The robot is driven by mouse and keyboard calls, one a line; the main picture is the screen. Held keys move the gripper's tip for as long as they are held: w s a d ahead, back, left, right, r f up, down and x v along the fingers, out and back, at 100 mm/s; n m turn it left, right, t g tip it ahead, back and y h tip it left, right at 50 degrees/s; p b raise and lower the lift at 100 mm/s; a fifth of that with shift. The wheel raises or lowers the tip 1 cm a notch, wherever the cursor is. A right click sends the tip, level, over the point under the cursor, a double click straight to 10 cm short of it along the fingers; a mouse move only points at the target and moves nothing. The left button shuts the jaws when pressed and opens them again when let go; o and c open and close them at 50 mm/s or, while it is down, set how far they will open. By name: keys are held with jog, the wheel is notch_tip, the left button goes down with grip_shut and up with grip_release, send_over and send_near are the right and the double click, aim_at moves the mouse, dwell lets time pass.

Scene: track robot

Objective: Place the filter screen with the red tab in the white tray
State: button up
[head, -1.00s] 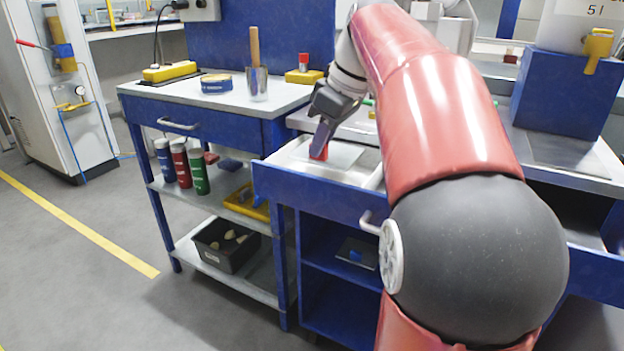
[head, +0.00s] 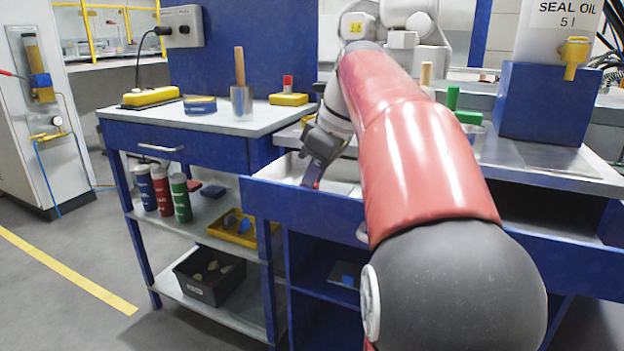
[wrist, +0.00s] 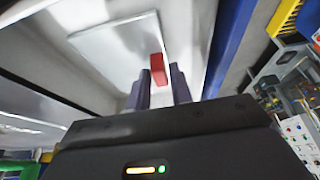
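The filter screen (wrist: 115,42) is a flat pale-grey square in the wrist view, lying in an open blue-fronted drawer with a whitish inside. Its red tab (wrist: 158,69) points towards my gripper (wrist: 161,82). The gripper's two dark fingers are apart, with the near end of the tab between their tips; a narrow gap seems to show beside it. In the head view, my gripper (head: 312,184) reaches down into the drawer (head: 300,205), and its front wall and my arm hide most of the screen. I cannot make out a separate white tray.
The drawer's front wall stands close to my gripper. A blue bench (head: 190,118) at left holds a metal cup (head: 242,103) and yellow blocks. A blue box (head: 545,103) stands at right. Bottles (head: 163,190) and a black bin (head: 210,274) are on lower shelves.

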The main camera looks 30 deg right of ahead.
jog(key=shift+o, duration=1.4)
jog(key=shift+r, duration=0.2)
jog(key=p+v, duration=0.3)
jog(key=v, duration=0.9)
jog(key=shift+p, duration=0.4)
jog(key=shift+s, duration=0.15)
